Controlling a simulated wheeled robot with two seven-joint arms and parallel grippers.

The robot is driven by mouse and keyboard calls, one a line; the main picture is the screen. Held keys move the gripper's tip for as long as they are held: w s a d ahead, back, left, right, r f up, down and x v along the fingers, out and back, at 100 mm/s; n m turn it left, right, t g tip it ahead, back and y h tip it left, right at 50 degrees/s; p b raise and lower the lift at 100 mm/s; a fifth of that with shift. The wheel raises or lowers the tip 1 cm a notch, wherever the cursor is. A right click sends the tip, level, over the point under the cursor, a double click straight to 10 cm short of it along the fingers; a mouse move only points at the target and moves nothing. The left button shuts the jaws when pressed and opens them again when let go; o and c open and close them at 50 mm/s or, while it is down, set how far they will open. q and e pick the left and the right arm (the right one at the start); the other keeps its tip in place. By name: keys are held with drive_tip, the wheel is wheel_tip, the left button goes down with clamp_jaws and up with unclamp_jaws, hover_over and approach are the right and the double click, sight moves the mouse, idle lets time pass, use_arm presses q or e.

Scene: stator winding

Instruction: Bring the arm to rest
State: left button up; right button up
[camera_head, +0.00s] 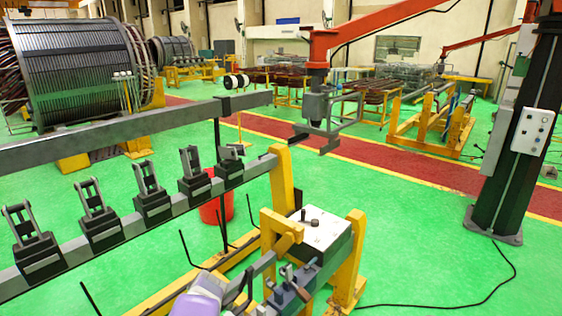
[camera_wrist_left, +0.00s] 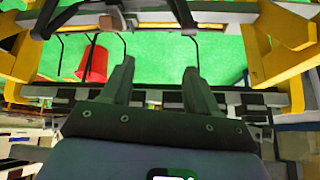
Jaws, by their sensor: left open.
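My left arm (camera_head: 200,298), with a pale purple cover, comes in at the bottom of the head view, close to the yellow stand. In the left wrist view my left gripper (camera_wrist_left: 157,80) has its two dark fingers spread apart, with nothing between them. Its fingers lie over the dark rail of the stand in that view; whether they touch it I cannot tell. My right gripper is in neither view.
A grey beam (camera_head: 120,225) with several black clamps runs along the left. A white control box (camera_head: 318,230) sits by the yellow frame. A red bucket (camera_head: 216,206) stands behind the beam; it also shows in the wrist view (camera_wrist_left: 95,64).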

use_arm(q)
drive_tip(key=s+d+f+m+g+h, duration=0.2)
drive_tip(key=s+f, duration=0.5)
drive_tip(key=f, duration=0.4)
drive_tip(key=s+d+f+m+g+h, duration=0.1)
drive_tip(key=s+d+f+h, duration=0.1)
drive_tip(key=s+f, duration=0.65)
drive_tip(key=s+d+f+m+g+h, duration=0.1)
drive_tip(key=s+d+f+h, duration=0.1)
drive_tip(key=s+d+f, duration=0.3)
drive_tip(key=s+d+f+g+h, duration=0.1)
drive_tip(key=s+d+f+h, duration=0.2)
drive_tip(key=s+d, duration=0.35)
wheel_tip(320, 180, down, 12)
drive_tip(key=a+b, duration=0.1)
drive_tip(key=b, duration=1.1)
drive_tip(key=shift+s+a+r+m+t, duration=0.15)
drive_tip(key=shift+s+r+m+t, duration=0.05)
drive_tip(key=shift+m+t, duration=0.1)
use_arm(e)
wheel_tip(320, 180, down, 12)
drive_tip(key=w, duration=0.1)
